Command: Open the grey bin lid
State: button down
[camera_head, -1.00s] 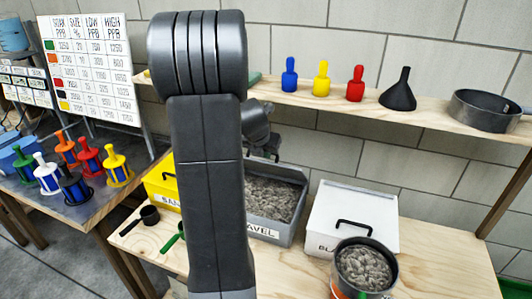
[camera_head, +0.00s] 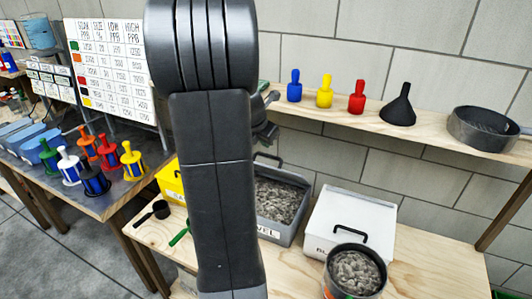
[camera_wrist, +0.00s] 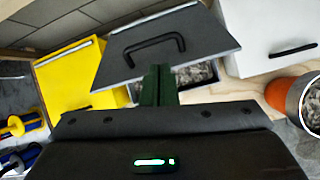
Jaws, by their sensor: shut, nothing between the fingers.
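The grey bin (camera_head: 283,233) stands on the wooden bench between the yellow and white bins. It is open, and grey gravel (camera_head: 280,200) shows inside. Its dark grey lid (camera_wrist: 207,40) with a black bar handle is raised in the wrist view, with gravel showing below its front edge. The handle (camera_head: 268,157) also shows at the back of the bin in the head view. My gripper (camera_wrist: 157,72) is shut and empty, its dark green fingers in front of the lid, below the handle. Whether they touch the lid is unclear. My arm hides most of the gripper in the head view.
The white bin (camera_head: 350,215) is closed on the right, with a pot of gravel (camera_head: 355,272) before it. The yellow bin (camera_head: 170,183) is at left. Dark and green scoops lie at front left.

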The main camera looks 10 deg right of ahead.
jog(key=w+f+n+b, duration=0.1)
jog(key=f+n, duration=0.2)
jog(key=n, duration=0.4)
jog(key=w+f+n+b, duration=0.2)
jog(key=f+n, duration=0.1)
jog(key=n, duration=0.3)
jog(key=w+f+n+b, duration=0.1)
jog(key=f+n+b, duration=0.1)
jog(key=n, duration=0.5)
jog(key=shift+w+d+f+n+g+y, duration=0.2)
jog(key=shift+f+n+g+y, duration=0.15)
jog(key=shift+f, duration=0.25)
dwell(0.7)
